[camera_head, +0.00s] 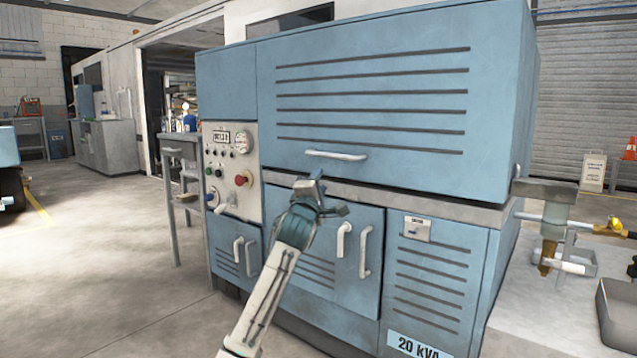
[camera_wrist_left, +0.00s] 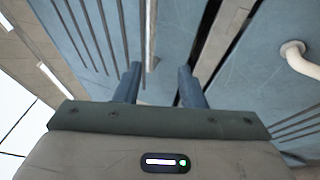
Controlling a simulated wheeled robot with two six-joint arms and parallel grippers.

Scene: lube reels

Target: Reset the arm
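My left arm reaches up from the bottom of the head view, and its gripper (camera_head: 325,195) is in front of the blue generator cabinet (camera_head: 365,90). In the left wrist view the two fingers of the left gripper (camera_wrist_left: 158,85) stand apart with nothing between them. The cabinet's blue panels and a white handle (camera_wrist_left: 302,60) show beyond the fingers. I cannot tell whether the gripper touches the cabinet. My right gripper is in neither view.
A control panel (camera_head: 232,172) with a gauge and knobs is on the cabinet's left. A grey workbench (camera_head: 545,300) with a metal tray (camera_head: 618,312) and a brass-tipped tool (camera_head: 550,250) stands at right. The concrete floor (camera_head: 100,240) at left is mostly clear.

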